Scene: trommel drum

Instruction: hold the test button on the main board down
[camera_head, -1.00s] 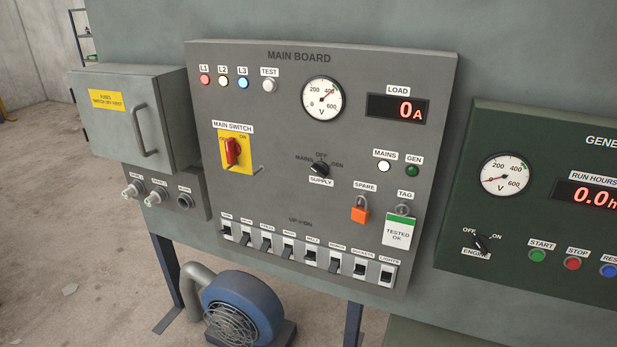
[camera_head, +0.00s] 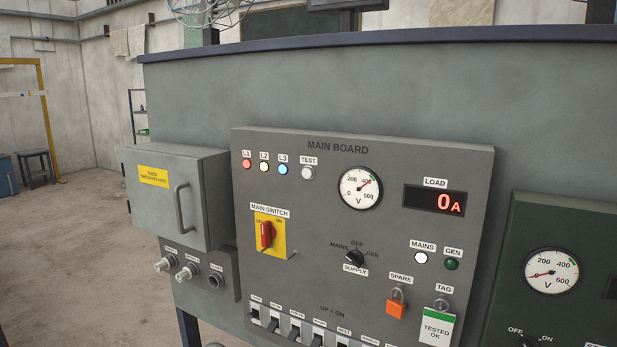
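The main board (camera_head: 330,220) is a grey panel in the middle of the head view. Its test button (camera_head: 307,173) is a small pale round button under the TEST label, at the upper left of the board. It sits right of the L1 lamp (camera_head: 246,164), the L2 lamp (camera_head: 264,166) and the L3 lamp (camera_head: 283,169). Nothing touches the button. Neither of my grippers is in view.
A grey fuse box (camera_head: 165,200) with a handle juts out left of the board. A red main switch (camera_head: 266,235) on a yellow plate and an orange padlock (camera_head: 396,308) stick out below. A green generator panel (camera_head: 560,240) is at the right.

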